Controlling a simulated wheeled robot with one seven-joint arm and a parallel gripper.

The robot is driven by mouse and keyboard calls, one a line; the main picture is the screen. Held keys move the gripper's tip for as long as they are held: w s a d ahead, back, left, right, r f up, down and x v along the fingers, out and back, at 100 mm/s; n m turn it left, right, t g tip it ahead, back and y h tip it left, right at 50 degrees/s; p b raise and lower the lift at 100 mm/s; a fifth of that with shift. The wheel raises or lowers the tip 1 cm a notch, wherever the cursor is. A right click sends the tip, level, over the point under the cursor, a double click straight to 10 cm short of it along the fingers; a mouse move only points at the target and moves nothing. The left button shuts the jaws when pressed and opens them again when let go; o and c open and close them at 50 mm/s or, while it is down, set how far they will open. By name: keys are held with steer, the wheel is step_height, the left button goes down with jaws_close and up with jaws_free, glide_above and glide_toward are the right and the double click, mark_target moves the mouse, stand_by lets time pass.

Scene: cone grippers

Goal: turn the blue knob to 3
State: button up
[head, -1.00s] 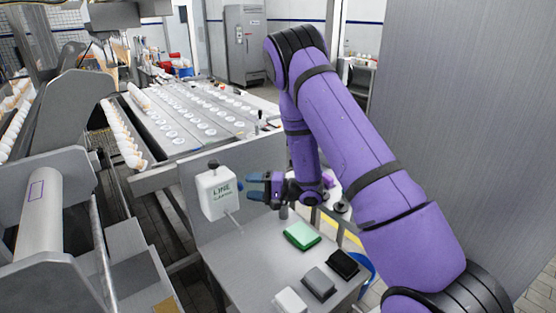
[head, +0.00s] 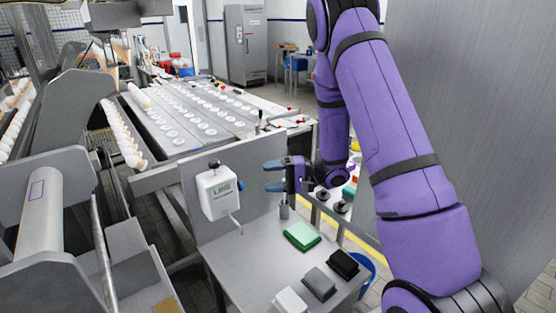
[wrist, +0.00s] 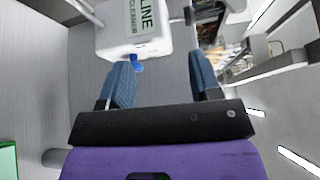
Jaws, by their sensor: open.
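The blue knob (wrist: 137,66) shows in the wrist view on the side of the box (wrist: 150,45) that faces my gripper. It also shows as a small blue spot in the head view (head: 241,186). No dial marks can be read. My gripper (head: 270,175) is open and empty to the right of the box, its blue fingers pointing left toward it. In the wrist view my gripper (wrist: 162,66) has its left finger close to the knob, with no visible grip on it.
Below is a steel table with a green pad (head: 302,236), a grey block (head: 319,282), a black block (head: 343,264) and a white block (head: 290,300). A small grey cylinder (head: 284,206) stands under my gripper. A conveyor (head: 190,115) lies behind the panel.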

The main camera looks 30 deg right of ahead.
steer(key=s+a+r+n+g+h, duration=0.2)
steer(key=s+r+g, duration=0.2)
steer(key=s+r, duration=0.3)
steer(key=s+a+r+n+g+h, duration=0.2)
steer(key=s+a+r+g+h, duration=0.1)
steer(key=s+r, duration=0.4)
steer(key=shift+s+a+r+n+g, duration=0.25)
steer(key=shift+s+n+g, duration=0.15)
steer(key=shift+g, duration=0.1)
stand_by(0.4)
steer(key=s+d+r+t+h, duration=0.3)
steer(key=s+r+h, duration=0.1)
steer(key=s, duration=0.3)
steer(key=s+d+r+t+h, duration=0.4)
steer(key=s+r+h, duration=0.1)
steer(key=s+h, duration=0.1)
steer(key=shift+s+h, duration=0.4)
steer(key=shift+h, duration=0.2)
